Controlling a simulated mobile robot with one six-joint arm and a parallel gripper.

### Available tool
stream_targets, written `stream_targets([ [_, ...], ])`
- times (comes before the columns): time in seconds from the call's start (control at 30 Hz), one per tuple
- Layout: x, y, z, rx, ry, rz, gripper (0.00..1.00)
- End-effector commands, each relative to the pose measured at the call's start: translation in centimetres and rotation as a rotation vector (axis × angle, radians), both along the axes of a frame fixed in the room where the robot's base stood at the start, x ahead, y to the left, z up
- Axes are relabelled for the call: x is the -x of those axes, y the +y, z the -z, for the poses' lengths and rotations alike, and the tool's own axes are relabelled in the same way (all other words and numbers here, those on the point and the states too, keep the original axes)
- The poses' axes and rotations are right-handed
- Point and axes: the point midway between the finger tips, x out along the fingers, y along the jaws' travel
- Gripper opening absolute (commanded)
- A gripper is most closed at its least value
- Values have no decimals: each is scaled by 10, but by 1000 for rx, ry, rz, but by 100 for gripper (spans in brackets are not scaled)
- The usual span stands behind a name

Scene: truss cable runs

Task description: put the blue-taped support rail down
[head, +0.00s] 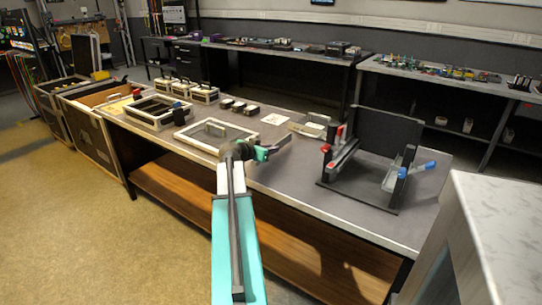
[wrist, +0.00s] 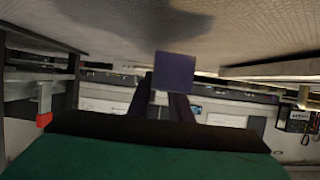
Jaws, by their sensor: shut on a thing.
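My gripper (head: 285,141) is over the middle of the long grey table in the head view, left of the black stand. In the wrist view its two dark fingers (wrist: 166,104) are close together on a dark blue, square-ended piece (wrist: 175,68), seemingly the support rail. Its length and tape cannot be made out in either view. The black stand (head: 380,142) has an upright panel, red-marked parts (head: 329,168) on its left and a blue-ended part (head: 420,167) on its right. I cannot tell whether the held piece touches anything.
A framed panel (head: 215,134) and a pale open tray (head: 309,127) lie near my gripper. Open cases (head: 158,112) stand farther left. A white-topped block (head: 500,215) is at the right front. The table's front strip is clear.

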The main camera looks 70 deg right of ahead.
Motion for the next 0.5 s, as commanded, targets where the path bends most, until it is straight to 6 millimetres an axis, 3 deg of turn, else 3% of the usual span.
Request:
stream_targets([
  [0.33, 0, -1, 0, 1, 0, 0, 0],
  [0.5, 0, -1, 10, 0, 0, 1, 0],
])
